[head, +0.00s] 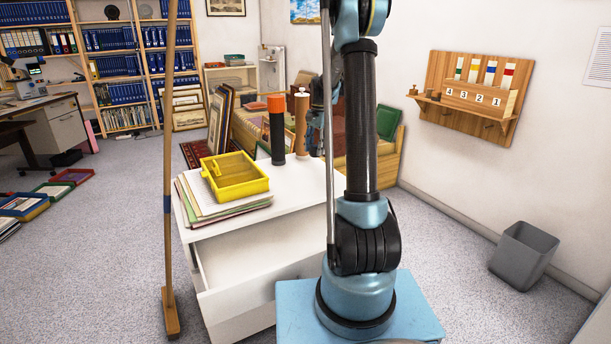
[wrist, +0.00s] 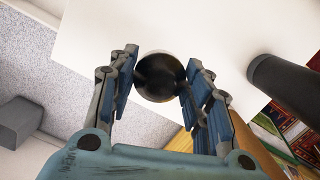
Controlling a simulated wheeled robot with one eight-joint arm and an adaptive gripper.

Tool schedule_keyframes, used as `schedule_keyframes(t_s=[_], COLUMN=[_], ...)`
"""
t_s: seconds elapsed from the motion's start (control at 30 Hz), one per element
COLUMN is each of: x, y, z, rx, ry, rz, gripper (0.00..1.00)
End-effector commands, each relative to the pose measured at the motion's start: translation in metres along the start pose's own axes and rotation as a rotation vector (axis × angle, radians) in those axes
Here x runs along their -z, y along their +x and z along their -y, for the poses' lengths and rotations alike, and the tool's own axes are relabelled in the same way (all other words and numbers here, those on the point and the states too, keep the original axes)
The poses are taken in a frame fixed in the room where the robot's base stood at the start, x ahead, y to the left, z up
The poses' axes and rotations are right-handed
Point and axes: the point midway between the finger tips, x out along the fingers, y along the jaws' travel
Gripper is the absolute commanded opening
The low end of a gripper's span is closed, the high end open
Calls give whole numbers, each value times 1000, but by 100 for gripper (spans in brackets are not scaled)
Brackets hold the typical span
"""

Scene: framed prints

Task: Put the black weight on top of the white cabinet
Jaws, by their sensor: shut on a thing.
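In the wrist view my gripper (wrist: 162,62) is shut on the black weight (wrist: 160,78), a dark round piece between the two fingers. The white surface of the cabinet (wrist: 205,32) shows behind it; I cannot tell whether the weight touches it. In the head view the white cabinet (head: 302,192) stands in the middle with its upper drawer (head: 250,255) pulled out. My arm hides part of its right side.
On the cabinet stand a dark cylinder with an orange top (head: 277,130), a brown cylinder (head: 301,122) and a yellow tray (head: 236,178) on papers. A broom (head: 168,200) stands at left. A grey bin (head: 524,256) is at right.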

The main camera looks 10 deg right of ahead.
Motion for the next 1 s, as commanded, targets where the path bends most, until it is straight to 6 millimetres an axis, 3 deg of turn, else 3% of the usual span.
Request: schedule_keyframes(t_s=[0.3,0.5,0.67,1.0], x=[-30,-42,-46,-40], y=[-1,0,4,51], z=[-35,-49,-52,-53], rx=[65,92,100,100], ry=[454,645,708,715], rz=[7,20,24,25], gripper=[15,15,15,15])
